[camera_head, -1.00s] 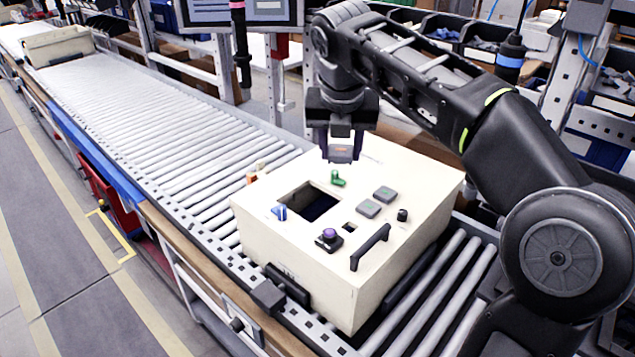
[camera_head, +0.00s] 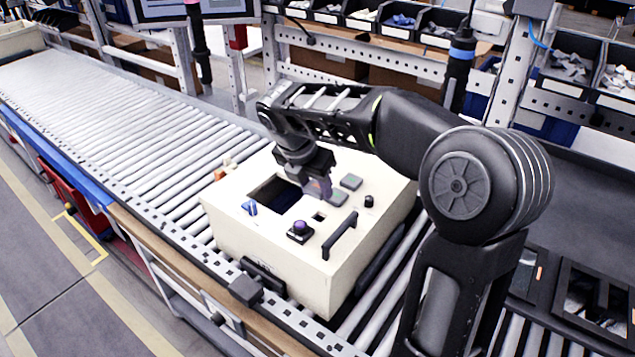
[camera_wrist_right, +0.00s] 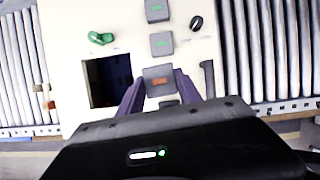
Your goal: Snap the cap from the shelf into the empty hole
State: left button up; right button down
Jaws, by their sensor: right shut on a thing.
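My right gripper (camera_head: 318,188) points down just above the white box's top panel (camera_head: 375,205), beside two seated grey caps (camera_head: 351,181). In the wrist view its purple fingers (camera_wrist_right: 160,90) are shut on a grey square cap (camera_wrist_right: 158,78) with an orange mark. The held cap is in line with the two seated caps, which bear green marks (camera_wrist_right: 162,43). The small square empty hole (camera_head: 319,216) is just in front of the gripper in the head view. In the wrist view, the cap and gripper hide most of that area. My left gripper is out of view.
The box stands on a roller conveyor (camera_head: 130,115). Parts bins (camera_head: 395,22) line the back.

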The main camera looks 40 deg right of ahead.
jog(key=shift+s+d+f+m, duration=0.15)
jog(key=shift+f+m, duration=0.1)
jog(key=shift+f, duration=0.2)
jog(key=shift+s+f+m, duration=0.15)
jog(key=shift+f+m, duration=0.1)
jog(key=shift+f, duration=0.2)
jog(key=shift+f, duration=0.15)
notch_tip(320, 180, down, 4)
jog(key=b, duration=0.4)
jog(key=shift+r, duration=0.2)
jog(key=shift+f, duration=0.5)
dwell(0.6)
